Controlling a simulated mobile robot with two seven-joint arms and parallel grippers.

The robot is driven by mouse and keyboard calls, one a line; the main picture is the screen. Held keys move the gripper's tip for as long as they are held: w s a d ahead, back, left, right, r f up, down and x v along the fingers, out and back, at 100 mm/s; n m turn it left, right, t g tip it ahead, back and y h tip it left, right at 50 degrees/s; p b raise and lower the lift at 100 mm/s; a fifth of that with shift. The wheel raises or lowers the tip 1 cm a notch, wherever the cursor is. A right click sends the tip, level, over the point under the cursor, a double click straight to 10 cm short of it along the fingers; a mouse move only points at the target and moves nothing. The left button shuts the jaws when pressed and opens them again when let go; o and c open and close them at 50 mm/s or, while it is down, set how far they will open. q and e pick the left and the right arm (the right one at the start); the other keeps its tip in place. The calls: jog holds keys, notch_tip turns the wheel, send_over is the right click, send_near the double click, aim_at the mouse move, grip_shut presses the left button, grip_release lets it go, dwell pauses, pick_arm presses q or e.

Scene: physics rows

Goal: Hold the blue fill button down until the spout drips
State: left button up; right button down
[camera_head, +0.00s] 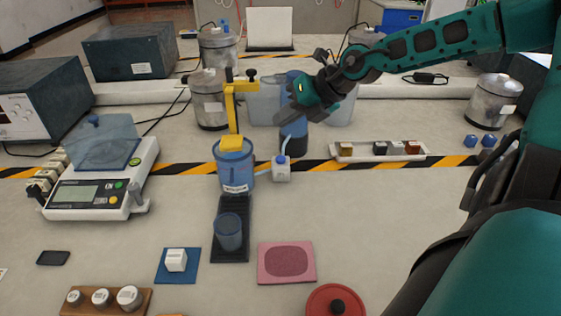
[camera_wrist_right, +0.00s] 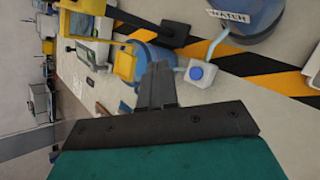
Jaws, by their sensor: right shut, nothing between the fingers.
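The blue fill button (camera_head: 281,159) sits on top of a small white box (camera_head: 282,174) right of the clear blue water tank (camera_head: 234,178). In the right wrist view, the button (camera_wrist_right: 196,73) faces the camera, beside my fingers, with a visible gap. My right gripper (camera_head: 287,116) is shut and empty, above and behind the box in the head view; its fingers (camera_wrist_right: 158,70) show together in the wrist view. A clear blue cup (camera_head: 229,232) stands on a black tray (camera_head: 231,204) in front of the tank. I cannot make out drips. My left gripper is not in view.
A yellow stand (camera_head: 232,108) rises at the tank. A blue cylinder with a dark base (camera_head: 293,138) stands behind the box. A white tray of small blocks (camera_head: 379,158) lies right. A pink mat (camera_head: 286,248) lies in front. A scale (camera_head: 98,185) stands left.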

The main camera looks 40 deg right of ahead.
jog(key=b, duration=0.4)
send_over(285, 159)
notch_tip(285, 159, down, 6)
jog(key=shift+d+r, duration=0.1)
jog(key=shift+r, duration=0.1)
jog(key=shift+w+f+b, duration=0.1)
jog(key=shift+f+b, duration=0.3)
jog(key=shift+f, duration=0.15)
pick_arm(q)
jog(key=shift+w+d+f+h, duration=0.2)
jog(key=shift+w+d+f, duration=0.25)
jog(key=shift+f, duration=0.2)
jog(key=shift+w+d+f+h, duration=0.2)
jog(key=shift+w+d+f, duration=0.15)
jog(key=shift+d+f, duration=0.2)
pick_arm(e)
jog(key=shift+f, duration=0.15)
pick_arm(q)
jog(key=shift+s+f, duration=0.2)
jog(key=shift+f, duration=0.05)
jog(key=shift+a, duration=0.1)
pick_arm(e)
jog(key=shift+f+b, duration=0.4)
jog(key=shift+b, duration=0.3)
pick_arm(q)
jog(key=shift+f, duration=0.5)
